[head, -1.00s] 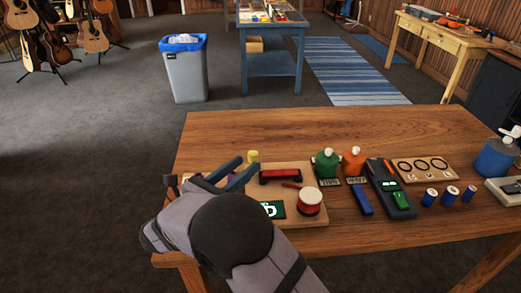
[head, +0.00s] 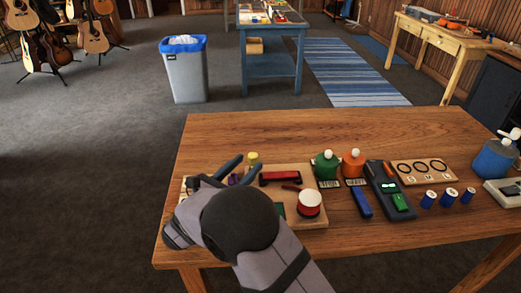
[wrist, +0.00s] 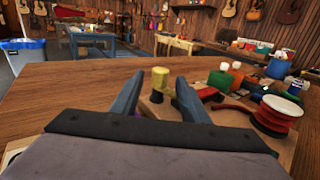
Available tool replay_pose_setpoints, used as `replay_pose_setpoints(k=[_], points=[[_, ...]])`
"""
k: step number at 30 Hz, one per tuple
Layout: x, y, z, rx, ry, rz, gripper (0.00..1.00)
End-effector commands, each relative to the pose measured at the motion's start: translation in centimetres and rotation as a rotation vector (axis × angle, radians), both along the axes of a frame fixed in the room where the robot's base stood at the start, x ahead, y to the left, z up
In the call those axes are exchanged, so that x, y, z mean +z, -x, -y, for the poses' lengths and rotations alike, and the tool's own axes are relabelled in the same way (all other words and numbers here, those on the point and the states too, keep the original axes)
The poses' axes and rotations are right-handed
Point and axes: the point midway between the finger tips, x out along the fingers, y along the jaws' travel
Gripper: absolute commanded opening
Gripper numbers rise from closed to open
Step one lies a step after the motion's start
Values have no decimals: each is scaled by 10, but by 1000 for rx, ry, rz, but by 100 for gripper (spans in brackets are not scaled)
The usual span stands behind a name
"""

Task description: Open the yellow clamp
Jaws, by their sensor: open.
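The yellow clamp shows only as a yellow, roughly cylindrical top (wrist: 160,82) just beyond my fingertips in the wrist view, with a dark part below it. In the head view its yellow top (head: 252,157) stands at the back left of a light wooden board (head: 315,222). The rest of it is hidden by my fingers or too small to tell. My gripper (head: 250,163) is open and empty, its two blue-grey fingers pointing at the clamp. In the wrist view the clamp appears between the fingertips; I cannot tell whether they touch it.
A red and black piece (head: 280,178) and a red and white round item (head: 309,203) sit on the board. Green (head: 326,167) and orange (head: 353,165) bottles stand to the right, then a dark tray (head: 383,181) and several blue spools. The table behind the board is clear.

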Motion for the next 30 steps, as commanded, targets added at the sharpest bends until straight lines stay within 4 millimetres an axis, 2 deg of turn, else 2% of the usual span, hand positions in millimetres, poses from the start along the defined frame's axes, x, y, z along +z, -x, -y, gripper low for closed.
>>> replay_pose_setpoints(k=[9, 15, 29, 30], points=[[1, -42, 33, -4, 0, 0, 41], [1, -59, 44, -2, 0, 0, 41], [0, -66, 49, 0, 1, -1, 41], [0, -66, 49, 0, 1, -1, 31]])
